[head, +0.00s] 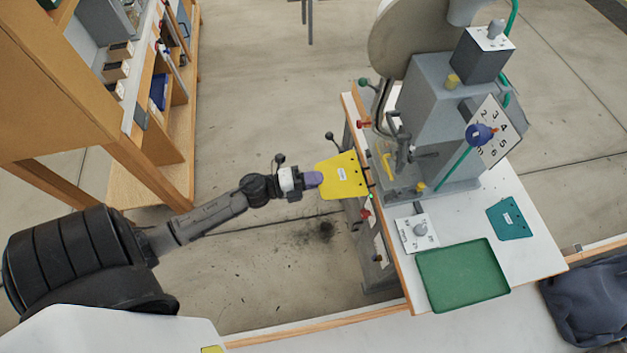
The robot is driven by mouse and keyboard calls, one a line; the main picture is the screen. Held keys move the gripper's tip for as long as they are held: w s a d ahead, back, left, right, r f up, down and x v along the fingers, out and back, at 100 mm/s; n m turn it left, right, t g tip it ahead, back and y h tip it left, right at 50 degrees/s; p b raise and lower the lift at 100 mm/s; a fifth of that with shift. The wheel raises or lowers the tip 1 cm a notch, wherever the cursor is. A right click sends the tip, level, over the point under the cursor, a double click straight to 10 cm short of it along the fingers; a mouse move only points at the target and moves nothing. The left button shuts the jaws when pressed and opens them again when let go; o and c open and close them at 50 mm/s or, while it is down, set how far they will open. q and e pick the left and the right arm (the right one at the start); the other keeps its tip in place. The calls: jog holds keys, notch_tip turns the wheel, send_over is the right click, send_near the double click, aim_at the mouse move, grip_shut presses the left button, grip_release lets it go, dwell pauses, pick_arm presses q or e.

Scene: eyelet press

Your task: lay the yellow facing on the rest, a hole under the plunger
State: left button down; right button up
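The yellow facing (341,178) is a flat plate with a white label and small holes along its right edge. My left gripper (312,180) is shut on its left edge and holds it out over the floor, just left of the press table. The eyelet press (440,120) is a grey machine at the table's back. Its plunger and rest area (402,160) lie to the right of the facing; the exact rest surface is too small to make out. The facing's right edge is close to the table edge; I cannot tell whether they touch. My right gripper is not in view.
A green tray (462,275) and a teal facing (509,218) lie on the white tabletop (530,262). A control box with a grey knob (417,233) sits near the table's left edge. Ball-ended levers stick out at the press's left. A wooden shelf (150,100) stands at left.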

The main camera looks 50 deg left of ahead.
pick_arm(q)
jog(key=shift+w+a+r, duration=0.1)
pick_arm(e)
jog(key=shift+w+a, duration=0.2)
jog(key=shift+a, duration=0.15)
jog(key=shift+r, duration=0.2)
pick_arm(q)
send_near(360, 171)
jog(key=shift+p+x, duration=0.45)
jog(key=shift+x, duration=4.65)
jog(key=shift+w, duration=0.4)
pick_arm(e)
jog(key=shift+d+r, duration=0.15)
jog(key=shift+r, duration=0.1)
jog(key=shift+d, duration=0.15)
